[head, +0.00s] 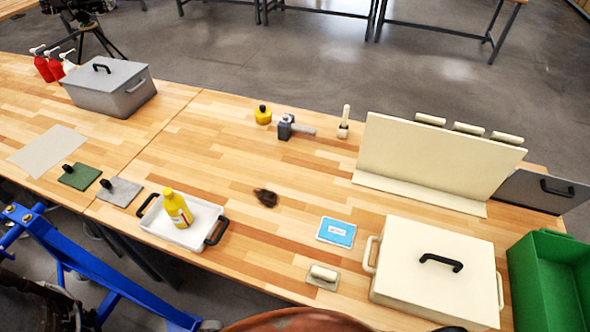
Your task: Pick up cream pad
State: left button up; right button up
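A small cream pad (318,282) with a rounded cream handle on top lies flat on the wooden table, near its front edge. A green pad (77,178) and a grey pad (121,195), each with a black knob, lie at the left. Neither of my grippers can be made out in the head view.
A cream case (400,287) stands right of the pad, a blue-white box (337,231) behind it. A white tray (165,236) holds a yellow bottle (177,209). A cream upright panel (420,155) stands behind. A green bin (530,270) is at right. The table's middle is mostly clear.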

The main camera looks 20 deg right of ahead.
aim_at(318, 275)
jog(key=z, duration=0.05)
jog(key=k, duration=0.5)
jog(key=z, duration=0.6)
jog(key=i, duration=0.15)
jog(key=z, duration=0.1)
